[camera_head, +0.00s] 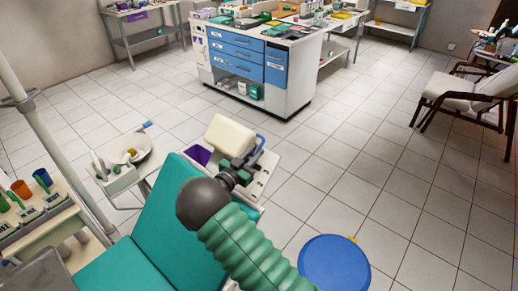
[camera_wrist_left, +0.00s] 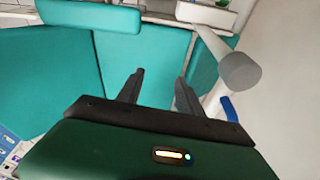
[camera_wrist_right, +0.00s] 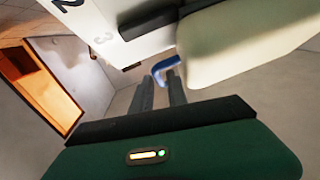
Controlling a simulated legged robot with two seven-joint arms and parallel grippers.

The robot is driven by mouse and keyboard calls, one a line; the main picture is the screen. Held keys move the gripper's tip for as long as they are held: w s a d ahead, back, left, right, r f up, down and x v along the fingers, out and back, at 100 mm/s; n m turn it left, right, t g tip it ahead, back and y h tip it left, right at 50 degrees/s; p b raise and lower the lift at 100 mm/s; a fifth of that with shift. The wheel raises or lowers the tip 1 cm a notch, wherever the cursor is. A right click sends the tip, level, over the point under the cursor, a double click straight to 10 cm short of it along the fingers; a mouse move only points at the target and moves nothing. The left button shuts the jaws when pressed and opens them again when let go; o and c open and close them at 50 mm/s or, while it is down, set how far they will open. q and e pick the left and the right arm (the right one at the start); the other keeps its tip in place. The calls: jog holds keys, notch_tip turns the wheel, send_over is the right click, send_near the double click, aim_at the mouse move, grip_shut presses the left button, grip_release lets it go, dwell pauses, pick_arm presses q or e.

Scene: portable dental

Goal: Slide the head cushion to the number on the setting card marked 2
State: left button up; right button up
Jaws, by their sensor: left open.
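The cream head cushion (camera_head: 228,135) stands above the top of the teal dental chair (camera_head: 165,225). In the right wrist view the cushion (camera_wrist_right: 245,45) fills the upper right. A white panel with a dark 2 and a faint 3 (camera_wrist_right: 125,25) lies left of it. My right gripper (camera_head: 243,168) is beside the cushion's lower right side. In its wrist view the fingers (camera_wrist_right: 162,88) are partly apart, with a blue handle (camera_wrist_right: 165,68) at their tips; whether they grip it is unclear. My left gripper (camera_wrist_left: 157,85) is open and empty, facing teal chair padding (camera_wrist_left: 150,55).
A blue round stool seat (camera_head: 335,264) stands at the lower right. A white basin unit (camera_head: 125,165) and a side table with cups (camera_head: 45,205) are left of the chair. A drawer cabinet (camera_head: 260,60) stands behind.

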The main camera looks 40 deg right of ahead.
jog(key=s+a, duration=0.2)
jog(key=a, duration=1.1)
jog(key=shift+s+b, duration=0.3)
jog(key=shift+b, duration=0.05)
